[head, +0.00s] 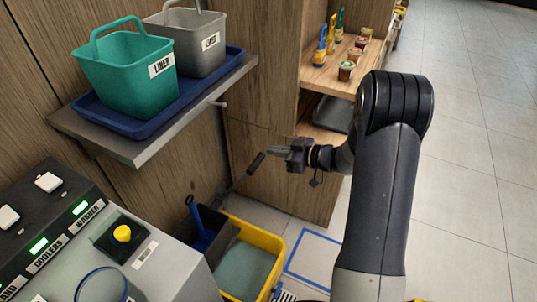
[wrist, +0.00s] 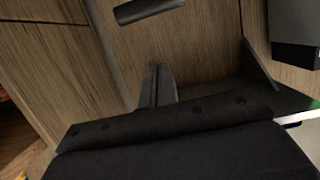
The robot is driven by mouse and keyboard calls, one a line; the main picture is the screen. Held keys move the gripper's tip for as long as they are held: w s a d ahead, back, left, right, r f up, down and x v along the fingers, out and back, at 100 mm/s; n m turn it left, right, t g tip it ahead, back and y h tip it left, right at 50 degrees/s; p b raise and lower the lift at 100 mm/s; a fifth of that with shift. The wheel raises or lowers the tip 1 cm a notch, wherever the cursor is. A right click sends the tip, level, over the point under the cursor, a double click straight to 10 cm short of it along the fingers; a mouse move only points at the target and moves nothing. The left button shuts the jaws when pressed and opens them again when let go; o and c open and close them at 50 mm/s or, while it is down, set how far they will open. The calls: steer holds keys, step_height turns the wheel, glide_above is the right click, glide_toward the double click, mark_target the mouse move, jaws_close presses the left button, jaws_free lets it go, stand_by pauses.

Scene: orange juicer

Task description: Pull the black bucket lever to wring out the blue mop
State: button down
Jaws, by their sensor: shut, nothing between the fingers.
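The black lever (head: 256,163) rises at a slant from the yellow bucket (head: 268,240), its thick grip at the top. The grip also shows at the top of the wrist view (wrist: 148,10), beyond my fingertips. The blue mop (head: 197,217) stands with its handle up in the dark wringer at the bucket's left side; its lower part is hidden. My gripper (head: 273,151) is just right of the lever grip in the head view. Its fingers (wrist: 158,72) are together and empty, and appear apart from the grip.
A wooden cabinet (head: 275,185) stands behind the lever. A grey shelf (head: 140,150) with a teal bin (head: 128,80) and a grey bin (head: 190,50) juts out above left. A control panel (head: 165,270) stands at lower left. Tiled floor (head: 465,150) is open on the right.

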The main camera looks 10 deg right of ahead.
steer(key=b, duration=0.1)
glide_above(259, 162)
steer(key=w+a, duration=0.1)
steer(key=a, duration=0.1)
step_height(259, 162, down, 2)
steer(key=shift+w+a+f, duration=0.1)
steer(key=shift+w+f, duration=0.05)
steer(key=shift+f, duration=0.05)
steer(key=shift+s+d+f+b, duration=0.25)
steer(key=shift+d+f, duration=0.15)
steer(key=shift+f, duration=0.15)
steer(key=shift+s+d+f+b, duration=0.1)
steer(key=shift+d+f+b, duration=0.1)
steer(key=shift+d+f, duration=0.25)
steer(key=shift+s+d+f, duration=0.15)
steer(key=shift+s+f, duration=0.1)
steer(key=shift+f, duration=0.35)
